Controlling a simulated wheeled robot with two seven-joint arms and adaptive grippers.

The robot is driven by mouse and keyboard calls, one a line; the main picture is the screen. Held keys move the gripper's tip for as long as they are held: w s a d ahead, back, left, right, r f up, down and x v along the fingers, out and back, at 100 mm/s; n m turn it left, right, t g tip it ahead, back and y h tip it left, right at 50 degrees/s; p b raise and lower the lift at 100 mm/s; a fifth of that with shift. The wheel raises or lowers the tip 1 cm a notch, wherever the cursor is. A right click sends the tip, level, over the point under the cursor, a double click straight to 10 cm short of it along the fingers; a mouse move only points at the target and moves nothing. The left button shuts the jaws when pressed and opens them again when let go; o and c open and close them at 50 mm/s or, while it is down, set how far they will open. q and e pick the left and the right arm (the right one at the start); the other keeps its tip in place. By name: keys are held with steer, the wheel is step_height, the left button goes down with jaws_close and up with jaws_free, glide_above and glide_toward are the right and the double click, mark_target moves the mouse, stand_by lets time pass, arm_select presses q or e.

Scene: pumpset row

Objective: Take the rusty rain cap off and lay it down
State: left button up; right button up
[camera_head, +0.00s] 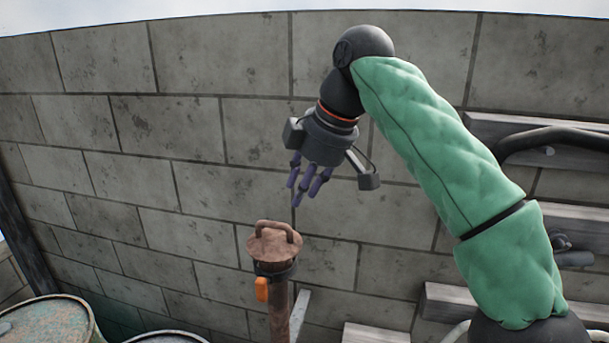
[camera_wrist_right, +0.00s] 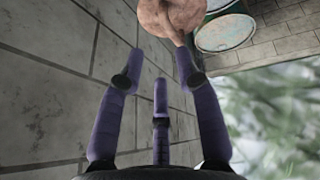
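The rusty rain cap (camera_head: 273,245) sits on top of an upright rusty pipe (camera_head: 279,322) in the head view. It has an arched handle on its top. A dark clamp with an orange part (camera_head: 262,289) is around the pipe just below the cap. My right gripper (camera_head: 306,190) hangs above and slightly right of the cap, fingers pointing down, apart from it and empty. In the right wrist view the purple fingers (camera_wrist_right: 158,90) are spread open, and the cap (camera_wrist_right: 172,14) shows beyond their tips at the top. My left gripper is not in view.
A grey block wall (camera_head: 200,130) stands close behind the pipe. Drums (camera_head: 45,325) stand at the lower left; a drum top (camera_wrist_right: 224,32) also shows in the wrist view. Wall-mounted beams with dark pipes (camera_head: 560,140) are at the right. A pale flat surface (camera_head: 375,334) lies at the bottom.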

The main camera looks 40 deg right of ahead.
mark_target(285, 224)
steer(key=f, duration=0.1)
steer(key=a+f, duration=0.1)
steer(key=f+b, duration=0.1)
steer(key=shift+w+a+f, duration=0.25)
steer(key=shift+w+f, duration=0.05)
steer(key=shift+f, duration=0.1)
steer(key=x, duration=0.3)
steer(key=b+x, duration=0.1)
steer(key=shift+w+d+f, duration=0.1)
steer(key=shift+w+d, duration=0.25)
steer(key=shift+w+a+f, duration=0.1)
steer(key=shift+a+f, duration=0.05)
steer(key=shift+f, duration=0.25)
steer(key=shift+w+a+f, duration=0.15)
steer(key=shift+f, duration=0.25)
steer(key=shift+w+f, duration=0.15)
steer(key=shift+w, duration=0.05)
steer(key=shift+s, duration=0.1)
jaws_close()
